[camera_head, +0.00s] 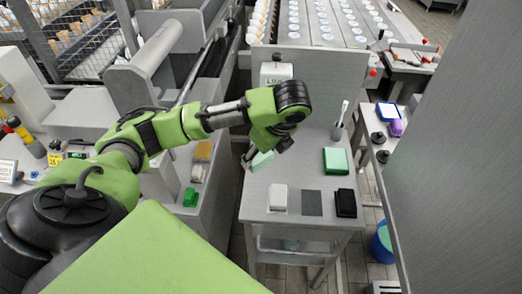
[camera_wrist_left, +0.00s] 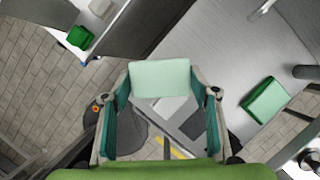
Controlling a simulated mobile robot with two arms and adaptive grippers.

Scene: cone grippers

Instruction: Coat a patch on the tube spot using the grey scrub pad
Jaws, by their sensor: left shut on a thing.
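My left gripper (camera_head: 259,157) reaches over the left edge of the small metal table (camera_head: 300,176). It is shut on a pale mint-green block (camera_head: 263,161), which also shows across its fingertips in the left wrist view (camera_wrist_left: 160,78). A flat dark grey square (camera_head: 312,203) lies at the table's front, between a white block (camera_head: 278,197) and a black block (camera_head: 346,203). I cannot tell which thing is the grey scrub pad. A large grey tube (camera_head: 160,50) lies on the machine at left; no marked spot on it is clear. My right gripper is not in view.
A green block (camera_head: 336,160) lies at the table's right, also in the wrist view (camera_wrist_left: 265,100). A brush stands in a holder (camera_head: 338,131) behind it. A small green block (camera_head: 190,197) sits on the left counter. A side table (camera_head: 384,130) holds a purple item.

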